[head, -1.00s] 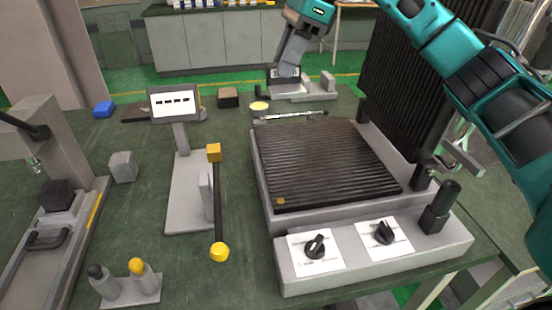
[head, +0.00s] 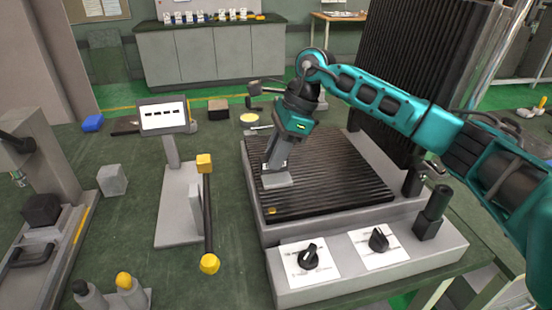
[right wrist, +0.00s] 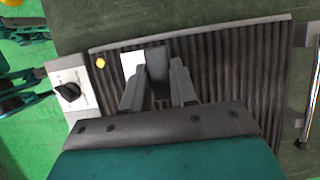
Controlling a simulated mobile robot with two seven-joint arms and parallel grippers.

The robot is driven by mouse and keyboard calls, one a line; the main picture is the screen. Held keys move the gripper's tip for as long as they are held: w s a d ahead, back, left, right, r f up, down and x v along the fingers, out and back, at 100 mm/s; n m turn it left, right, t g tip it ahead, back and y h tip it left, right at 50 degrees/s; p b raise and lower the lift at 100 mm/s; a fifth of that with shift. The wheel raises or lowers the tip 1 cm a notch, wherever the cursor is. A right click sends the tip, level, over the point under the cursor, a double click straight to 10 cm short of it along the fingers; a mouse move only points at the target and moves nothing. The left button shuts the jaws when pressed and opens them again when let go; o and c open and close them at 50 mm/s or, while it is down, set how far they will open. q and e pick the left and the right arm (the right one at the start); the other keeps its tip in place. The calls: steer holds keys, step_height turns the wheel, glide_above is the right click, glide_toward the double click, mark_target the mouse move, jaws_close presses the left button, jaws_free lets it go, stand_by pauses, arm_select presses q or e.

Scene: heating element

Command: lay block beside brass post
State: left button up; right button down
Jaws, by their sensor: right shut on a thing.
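The brass post (head: 271,211) is a small yellow stub at the front left corner of the dark ribbed plate (head: 330,190). It also shows in the right wrist view (right wrist: 100,62). My right gripper (head: 272,168) is over the left part of the plate, behind the post. It is shut on a pale grey block (head: 278,181), which lies flat and low over the ribs. I cannot tell whether the block touches them. In the right wrist view the block (right wrist: 132,64) shows pale beside a finger, apart from the post. My left gripper is not in view.
An upright ribbed panel (head: 425,80) stands behind the plate on the right. Two knobs (head: 308,257) are on the front ledge. A stand with a display (head: 162,116) and a yellow-ended black bar (head: 208,215) are to the left. The plate's right part is clear.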

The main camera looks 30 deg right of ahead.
steer(key=shift+f, duration=0.75)
steer(key=shift+f, duration=0.1)
steer(key=c, duration=0.9)
jaws_free()
steer(key=shift+f, duration=0.1)
steer(key=v, duration=1.2)
steer(key=shift+r, duration=0.2)
